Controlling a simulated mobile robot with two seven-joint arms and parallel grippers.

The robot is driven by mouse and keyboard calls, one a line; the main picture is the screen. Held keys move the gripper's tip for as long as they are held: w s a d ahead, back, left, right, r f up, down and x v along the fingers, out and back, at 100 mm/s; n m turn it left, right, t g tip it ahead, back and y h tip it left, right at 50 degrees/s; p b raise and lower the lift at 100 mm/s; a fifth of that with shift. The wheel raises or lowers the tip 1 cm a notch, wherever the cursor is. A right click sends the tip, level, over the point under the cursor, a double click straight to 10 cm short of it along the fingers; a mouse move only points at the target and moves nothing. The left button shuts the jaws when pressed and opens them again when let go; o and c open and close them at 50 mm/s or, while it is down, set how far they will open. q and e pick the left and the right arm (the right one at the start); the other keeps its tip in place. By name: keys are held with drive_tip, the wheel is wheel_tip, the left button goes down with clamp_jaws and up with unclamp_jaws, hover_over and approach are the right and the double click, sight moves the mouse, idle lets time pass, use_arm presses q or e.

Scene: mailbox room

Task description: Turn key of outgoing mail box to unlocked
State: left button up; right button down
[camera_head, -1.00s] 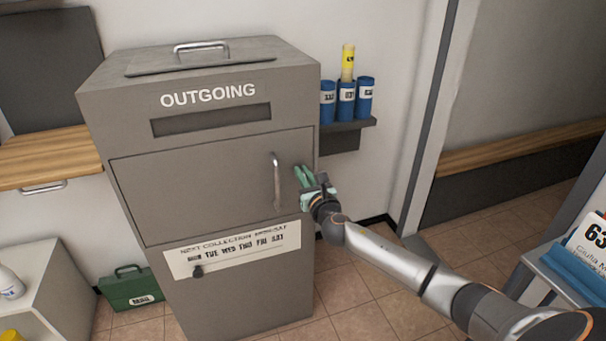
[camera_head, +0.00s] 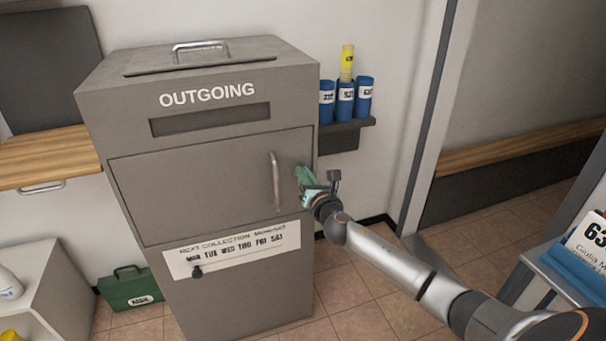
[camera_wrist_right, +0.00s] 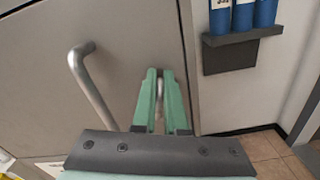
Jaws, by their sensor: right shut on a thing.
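The grey outgoing mail box (camera_head: 200,215) stands upright with its front door (camera_head: 205,180) closed. A vertical metal door handle (camera_head: 276,182) is near the door's right edge and also shows in the right wrist view (camera_wrist_right: 90,85). My right gripper (camera_head: 302,172) is at the door's right edge, to the right of the handle. In the right wrist view its green fingers (camera_wrist_right: 161,80) are shut on a small, light metallic piece, probably the key (camera_wrist_right: 160,90), at the door face. The fingers hide most of it, so its angle cannot be told. My left gripper is not in view.
A wall shelf (camera_head: 345,126) with several blue cylinders (camera_head: 346,98) is right of the box. A collection sign (camera_head: 232,248) with a dark slider knob (camera_head: 197,271) is below the door. A green case (camera_head: 132,288) stands on the floor at left.

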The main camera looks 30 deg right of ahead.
drive_tip(key=m, duration=0.4)
drive_tip(key=shift+s+d+f, duration=0.1)
drive_tip(key=shift+d+f, duration=0.15)
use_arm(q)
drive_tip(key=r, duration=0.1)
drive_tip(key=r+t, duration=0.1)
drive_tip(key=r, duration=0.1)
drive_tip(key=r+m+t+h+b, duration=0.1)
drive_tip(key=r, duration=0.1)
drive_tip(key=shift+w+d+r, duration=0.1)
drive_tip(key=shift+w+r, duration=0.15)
use_arm(e)
drive_tip(key=m, duration=0.3)
drive_tip(key=f+m, duration=0.1)
drive_tip(key=m, duration=0.6)
drive_tip(key=shift+d+f, duration=0.2)
drive_tip(key=shift+d, duration=0.2)
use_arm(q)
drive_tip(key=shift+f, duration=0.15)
use_arm(e)
drive_tip(key=shift+m, duration=0.4)
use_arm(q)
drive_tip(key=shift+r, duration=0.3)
use_arm(e)
drive_tip(key=c, duration=1)
unclamp_jaws()
drive_tip(key=shift+o, duration=0.2)
drive_tip(key=shift+s, duration=0.1)
